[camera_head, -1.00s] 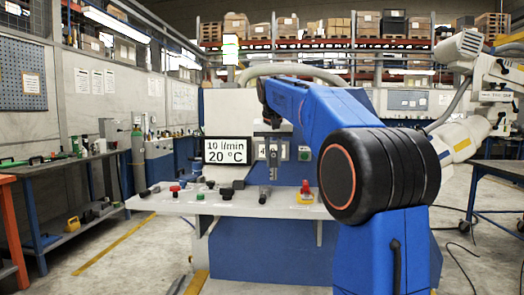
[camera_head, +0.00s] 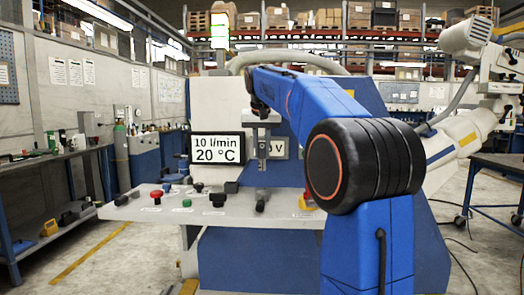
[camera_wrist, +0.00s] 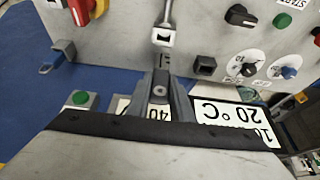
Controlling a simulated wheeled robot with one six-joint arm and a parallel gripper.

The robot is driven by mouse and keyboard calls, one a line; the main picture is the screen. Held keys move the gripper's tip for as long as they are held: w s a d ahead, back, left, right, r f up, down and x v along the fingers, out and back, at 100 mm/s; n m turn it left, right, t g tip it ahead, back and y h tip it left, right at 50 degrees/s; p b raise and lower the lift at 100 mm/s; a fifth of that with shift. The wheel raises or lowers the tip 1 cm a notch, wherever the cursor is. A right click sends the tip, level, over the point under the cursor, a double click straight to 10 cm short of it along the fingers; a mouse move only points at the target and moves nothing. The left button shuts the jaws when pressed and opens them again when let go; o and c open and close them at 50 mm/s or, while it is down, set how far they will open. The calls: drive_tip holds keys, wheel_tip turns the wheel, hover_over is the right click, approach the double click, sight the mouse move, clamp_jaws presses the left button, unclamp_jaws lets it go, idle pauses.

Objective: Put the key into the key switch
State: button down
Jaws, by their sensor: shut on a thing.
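My gripper (camera_head: 263,157) points down above the grey console. It also shows in the wrist view (camera_wrist: 160,100), where its fingers are closed around a small grey piece with a hole (camera_wrist: 159,90), apparently the key. Its lower end is hard to make out. A black square block with a socket-like opening (camera_wrist: 205,65) stands on the console beside the gripper; it may be the key switch, but I cannot be sure. It shows left of the gripper in the head view (camera_head: 231,187). The gripper appears apart from it.
A silver-ended lever (camera_wrist: 164,36) rises close to the gripper. A red-and-yellow switch (camera_wrist: 79,12), a black knob (camera_wrist: 240,15) and a green button (camera_wrist: 283,20) stand around. The display (camera_head: 217,148) is behind, left of the gripper.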

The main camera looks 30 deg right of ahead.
sight(262, 163)
drive_tip(key=shift+s+f, duration=0.1)
drive_tip(key=shift+f, duration=2.75)
drive_tip(key=shift+f, duration=2.35)
drive_tip(key=c, duration=1.5)
unclamp_jaws()
drive_tip(key=v, duration=1.7)
drive_tip(key=shift+r, duration=0.25)
